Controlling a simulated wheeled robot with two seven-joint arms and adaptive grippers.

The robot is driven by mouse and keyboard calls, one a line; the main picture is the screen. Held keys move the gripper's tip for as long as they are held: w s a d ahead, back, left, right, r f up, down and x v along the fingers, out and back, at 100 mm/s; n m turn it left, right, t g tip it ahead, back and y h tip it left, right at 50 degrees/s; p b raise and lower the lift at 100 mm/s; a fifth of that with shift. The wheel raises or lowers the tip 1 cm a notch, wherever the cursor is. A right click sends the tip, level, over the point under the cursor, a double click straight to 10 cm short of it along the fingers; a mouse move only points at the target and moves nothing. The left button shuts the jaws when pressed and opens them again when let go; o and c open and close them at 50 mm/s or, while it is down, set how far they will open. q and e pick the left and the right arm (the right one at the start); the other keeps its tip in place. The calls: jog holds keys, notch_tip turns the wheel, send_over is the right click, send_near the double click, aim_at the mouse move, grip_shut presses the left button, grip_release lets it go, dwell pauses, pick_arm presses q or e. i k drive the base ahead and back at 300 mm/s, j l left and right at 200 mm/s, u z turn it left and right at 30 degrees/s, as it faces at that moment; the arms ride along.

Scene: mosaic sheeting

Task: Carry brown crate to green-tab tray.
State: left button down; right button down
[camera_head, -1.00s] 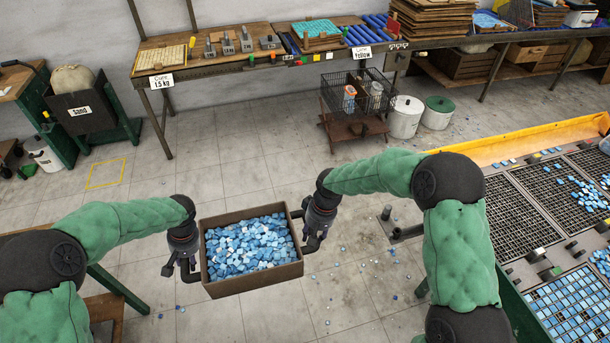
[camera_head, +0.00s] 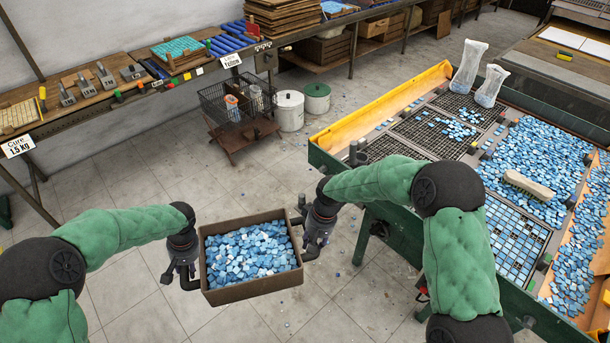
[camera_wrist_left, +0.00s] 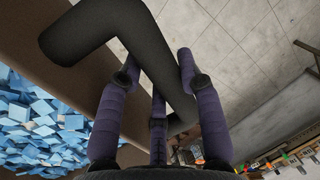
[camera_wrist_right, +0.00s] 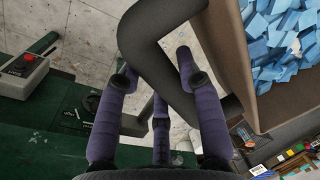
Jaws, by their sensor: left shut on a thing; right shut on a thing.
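The brown crate (camera_head: 252,290), filled with blue mosaic tiles (camera_head: 250,252), hangs level above the floor between my two arms. My left gripper (camera_head: 183,272) is shut on the dark handle at the crate's left side; the handle (camera_wrist_left: 150,60) shows between its fingers in the left wrist view. My right gripper (camera_head: 315,240) is shut on the right handle, and this handle (camera_wrist_right: 170,65) shows in the right wrist view. Several dark gridded trays (camera_head: 432,132) lie on the large green-framed table at the right. I cannot make out a green tab on any of them with certainty.
A wire basket cart (camera_head: 238,115), a white bucket (camera_head: 290,110) and a green-lidded bucket (camera_head: 317,98) stand ahead. A workbench (camera_head: 110,90) runs along the wall.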

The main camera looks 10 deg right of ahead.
aim_at(493, 231)
jog(key=k+j+z, duration=0.15)
jog(key=z, duration=1.6)
